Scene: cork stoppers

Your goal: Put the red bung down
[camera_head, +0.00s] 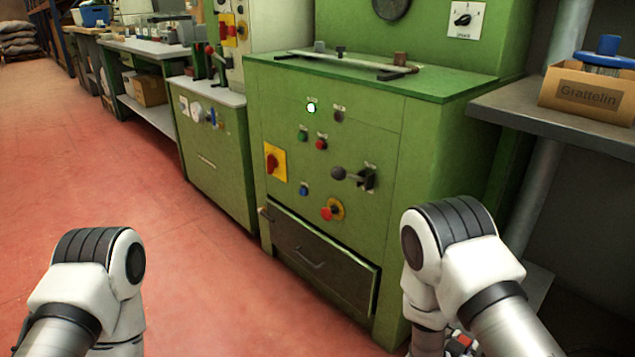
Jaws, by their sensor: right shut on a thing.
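My right gripper (458,346) shows only in part at the bottom edge, below my right arm's white joint. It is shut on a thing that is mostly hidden. Small red patches show there, which fit the red bung, but its shape cannot be made out. My left arm is in view at the lower left, but its gripper is out of view.
A green machine (225,155) with knobs stands ahead. On its green top (450,84) are a rod (350,63), a grey stopper (319,46), a small black piece (340,51) and a brown cork (400,58). A cardboard box (588,92) sits on the right shelf. Red floor is clear at left.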

